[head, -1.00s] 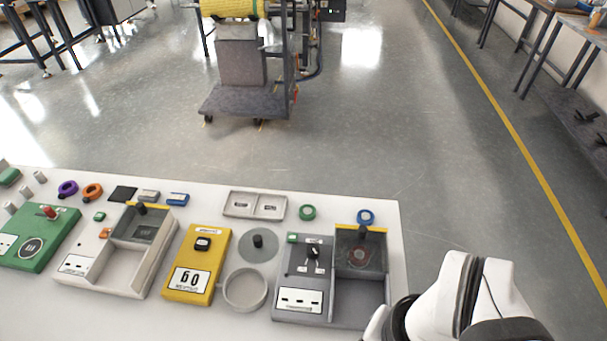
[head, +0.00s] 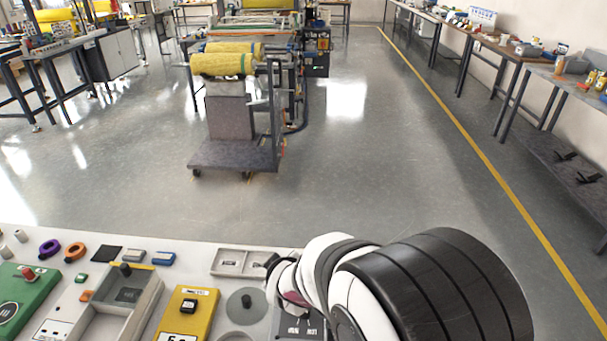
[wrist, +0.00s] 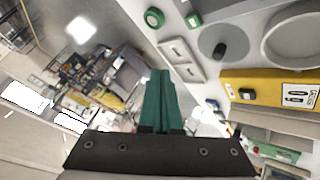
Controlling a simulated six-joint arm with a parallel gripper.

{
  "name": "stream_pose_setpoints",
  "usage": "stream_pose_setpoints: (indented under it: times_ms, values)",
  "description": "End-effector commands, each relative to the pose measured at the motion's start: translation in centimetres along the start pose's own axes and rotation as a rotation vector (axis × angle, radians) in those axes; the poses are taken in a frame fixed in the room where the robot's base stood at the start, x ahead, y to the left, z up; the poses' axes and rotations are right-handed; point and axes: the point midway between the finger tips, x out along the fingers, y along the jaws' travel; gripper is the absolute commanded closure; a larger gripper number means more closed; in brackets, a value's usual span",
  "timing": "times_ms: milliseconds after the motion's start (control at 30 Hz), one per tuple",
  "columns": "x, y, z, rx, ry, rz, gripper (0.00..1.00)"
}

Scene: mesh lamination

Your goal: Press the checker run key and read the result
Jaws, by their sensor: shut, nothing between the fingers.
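My gripper (wrist: 160,75) has green fingers, shut with nothing between them, above the bench in the wrist view. In the head view my arm covers most of the grey device (head: 300,329); its readout is not visible. A small green key (wrist: 193,20) at that device's corner shows in the wrist view, apart from the fingers. A yellow unit (head: 202,303) with a black key (head: 188,306) stands left of it; its display (wrist: 299,95) appears to read 60. I cannot tell for certain which unit is the checker.
A two-pocket tray (head: 246,262), a grey disc (head: 236,317), a beige box (head: 152,291) and a green unit (head: 42,283) sit on the white bench. A green ring (wrist: 154,18) lies near the tray. Floor beyond the bench is open up to a cart (head: 232,155).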

Motion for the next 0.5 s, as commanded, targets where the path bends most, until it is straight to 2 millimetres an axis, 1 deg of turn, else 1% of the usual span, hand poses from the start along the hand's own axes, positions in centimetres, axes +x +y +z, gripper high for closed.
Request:
stream_pose_setpoints:
  times_ms: [33, 100, 367, 500]
  values:
    - [0.68, -0.14, -0.11, -0.041, 0.001, 0.021, 1.00]
    - [1.17, -0.02, -0.31, -0.079, 0.005, 0.046, 1.00]
    - [1.26, 0.10, -0.35, -0.091, 0.006, 0.055, 1.00]
    - [1.60, -0.07, -0.05, -0.091, 0.004, 0.056, 1.00]
